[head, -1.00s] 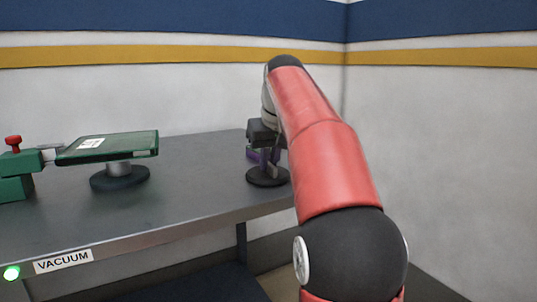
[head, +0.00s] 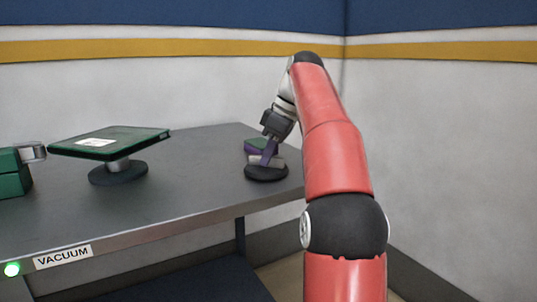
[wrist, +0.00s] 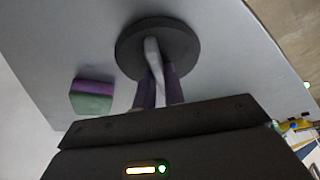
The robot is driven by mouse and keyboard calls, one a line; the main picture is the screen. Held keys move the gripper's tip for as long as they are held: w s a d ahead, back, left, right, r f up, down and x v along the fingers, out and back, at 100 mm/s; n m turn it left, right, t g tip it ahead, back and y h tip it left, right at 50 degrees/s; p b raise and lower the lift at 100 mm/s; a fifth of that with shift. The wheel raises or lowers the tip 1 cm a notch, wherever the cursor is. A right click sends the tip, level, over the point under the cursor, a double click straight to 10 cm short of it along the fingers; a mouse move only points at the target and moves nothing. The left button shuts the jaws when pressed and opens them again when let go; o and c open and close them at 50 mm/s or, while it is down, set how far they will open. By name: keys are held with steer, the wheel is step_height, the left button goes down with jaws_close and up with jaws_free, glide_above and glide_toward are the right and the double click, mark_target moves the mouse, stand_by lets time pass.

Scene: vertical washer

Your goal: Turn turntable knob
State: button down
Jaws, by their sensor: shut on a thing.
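The knob is a dark round disc (head: 266,174) with a pale grey bar grip (wrist: 152,55) standing on it, at the right end of the table. My gripper (head: 270,155) tilts down to it from above, with its purple fingers (wrist: 159,85) on either side of the grip and shut on it. In the wrist view the disc (wrist: 180,50) lies just beyond the fingertips, with the grip running down between them. The fingers hide part of the grip.
A green and purple sponge-like block (wrist: 92,95) lies beside the knob; it shows behind the gripper in the head view (head: 257,145). A green plate (head: 110,142) stands on a round pedestal at the left. A green fixture (head: 14,172) stands farther left. The metal table (head: 190,185) between is clear.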

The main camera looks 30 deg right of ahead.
steer(key=shift+w+n+g, duration=0.1)
steer(key=shift+n+g, duration=0.2)
steer(key=shift+n, duration=0.7)
steer(key=c, duration=1.5)
jaws_free()
steer(key=shift+r, duration=0.1)
